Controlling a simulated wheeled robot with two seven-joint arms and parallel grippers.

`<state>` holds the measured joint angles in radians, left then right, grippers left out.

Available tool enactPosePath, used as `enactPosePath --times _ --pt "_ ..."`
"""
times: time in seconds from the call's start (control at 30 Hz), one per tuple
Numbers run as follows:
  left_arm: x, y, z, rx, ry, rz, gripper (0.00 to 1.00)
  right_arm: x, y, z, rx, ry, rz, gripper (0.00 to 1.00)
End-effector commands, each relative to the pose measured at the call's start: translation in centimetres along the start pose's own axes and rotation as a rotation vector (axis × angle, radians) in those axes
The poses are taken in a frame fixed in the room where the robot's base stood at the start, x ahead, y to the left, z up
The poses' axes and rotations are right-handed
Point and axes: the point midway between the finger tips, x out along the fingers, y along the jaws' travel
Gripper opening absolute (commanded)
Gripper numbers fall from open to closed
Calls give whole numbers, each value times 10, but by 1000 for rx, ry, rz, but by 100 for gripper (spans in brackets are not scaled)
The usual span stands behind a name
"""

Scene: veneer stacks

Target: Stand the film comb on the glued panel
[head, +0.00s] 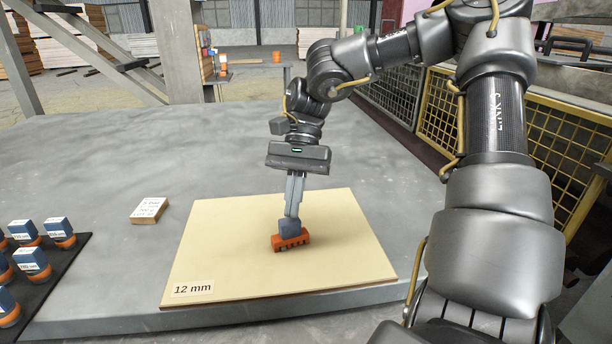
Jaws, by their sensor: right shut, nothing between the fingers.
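The glued panel (215,245) is a pale flat board with a "12 mm" label, lying on the grey table. The film comb (291,242), an orange toothed bar with a blue-grey block on top, is upright on the panel, right of its middle. My right gripper (291,216) points down directly over the comb. Its fingers are shut with nothing between them, and the tips are at the top of the block. I cannot tell whether they touch it. My left gripper is not in view.
A black mat (60,282) at the left holds several blue-and-orange blocks like the comb (33,264). A small labelled block (149,210) lies left of the panel. The table behind the panel is clear. Yellow mesh fencing (445,119) stands at the right.

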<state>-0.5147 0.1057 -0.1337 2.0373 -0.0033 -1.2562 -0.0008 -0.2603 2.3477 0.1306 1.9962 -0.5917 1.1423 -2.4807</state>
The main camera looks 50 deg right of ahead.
Motion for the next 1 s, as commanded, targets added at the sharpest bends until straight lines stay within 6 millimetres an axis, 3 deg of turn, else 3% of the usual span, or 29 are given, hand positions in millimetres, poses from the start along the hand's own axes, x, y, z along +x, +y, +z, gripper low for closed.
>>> enactPosePath --times 0.07,0.3,0.5,0.7,1.0 --pt "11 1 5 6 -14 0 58 -9 2 3 12 0 1 0" --pt "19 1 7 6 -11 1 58 -41 3 -51 19 2 1 0" --pt "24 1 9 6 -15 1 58 -63 3 -81 15 2 2 0" --pt "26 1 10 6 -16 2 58 -74 3 -95 12 -1 1 0" --pt "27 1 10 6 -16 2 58 -75 3 -98 11 -2 1 0"
